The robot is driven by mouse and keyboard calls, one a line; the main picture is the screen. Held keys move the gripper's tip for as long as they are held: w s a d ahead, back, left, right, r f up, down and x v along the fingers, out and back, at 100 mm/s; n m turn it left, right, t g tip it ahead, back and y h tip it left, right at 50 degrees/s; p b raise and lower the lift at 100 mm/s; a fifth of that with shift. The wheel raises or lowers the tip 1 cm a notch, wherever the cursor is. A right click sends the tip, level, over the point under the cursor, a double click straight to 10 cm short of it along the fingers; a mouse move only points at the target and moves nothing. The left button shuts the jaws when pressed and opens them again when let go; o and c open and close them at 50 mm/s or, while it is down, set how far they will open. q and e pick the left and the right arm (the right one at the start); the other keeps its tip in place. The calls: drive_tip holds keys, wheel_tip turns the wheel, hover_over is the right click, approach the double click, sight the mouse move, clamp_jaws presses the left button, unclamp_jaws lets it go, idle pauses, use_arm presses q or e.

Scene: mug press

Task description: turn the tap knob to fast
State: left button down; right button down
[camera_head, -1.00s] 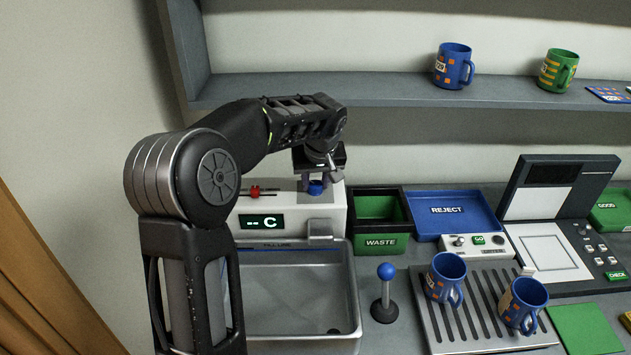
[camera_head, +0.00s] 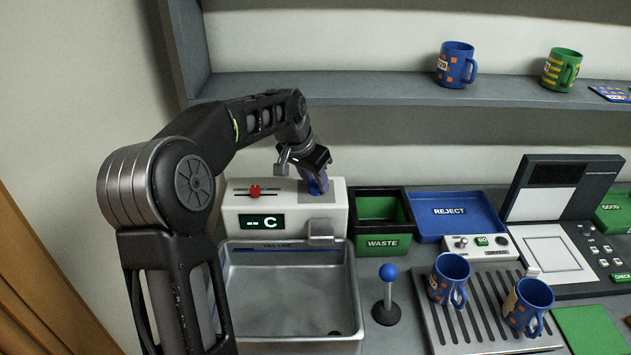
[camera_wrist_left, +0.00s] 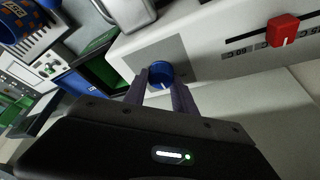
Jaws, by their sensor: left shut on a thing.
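The tap knob (camera_wrist_left: 160,74) is a blue round knob with a white pointer line, on top of the white tap unit (camera_head: 335,197). In the head view the knob is mostly hidden behind the gripper, with a bit of blue (camera_head: 318,188) showing. My left gripper (camera_head: 316,180) comes down on it from above, tilted. In the left wrist view my left gripper's fingers (camera_wrist_left: 163,80) are on both sides of the knob and shut on it. Labels for the knob's settings are not readable. My right gripper is not in view.
A red slider (camera_head: 254,191) sits left of the knob, above a display reading "-- C" (camera_head: 262,222). A metal sink (camera_head: 285,262) is below. A green waste bin (camera_head: 382,243) stands close on the right. A blue-topped lever (camera_head: 387,272) and mugs (camera_head: 449,278) stand farther right.

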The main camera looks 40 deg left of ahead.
use_arm(q)
drive_tip(key=m+h, duration=0.1)
drive_tip(key=m, duration=0.3)
drive_tip(key=shift+a+m+h, duration=0.1)
drive_tip(key=shift+m+h, duration=0.2)
drive_tip(key=shift+h, duration=0.1)
drive_tip(key=m+g, duration=0.1)
drive_tip(key=m, duration=0.1)
drive_tip(key=shift+r+m+h, duration=0.1)
drive_tip(key=shift+m+h, duration=0.2)
drive_tip(key=shift+h, duration=0.1)
drive_tip(key=shift+w+m+g+h+p, duration=0.1)
drive_tip(key=shift+m+g+h+p, duration=0.5)
drive_tip(key=shift+m, duration=0.9)
drive_tip(key=c, duration=1)
unclamp_jaws()
drive_tip(key=shift+y, duration=0.3)
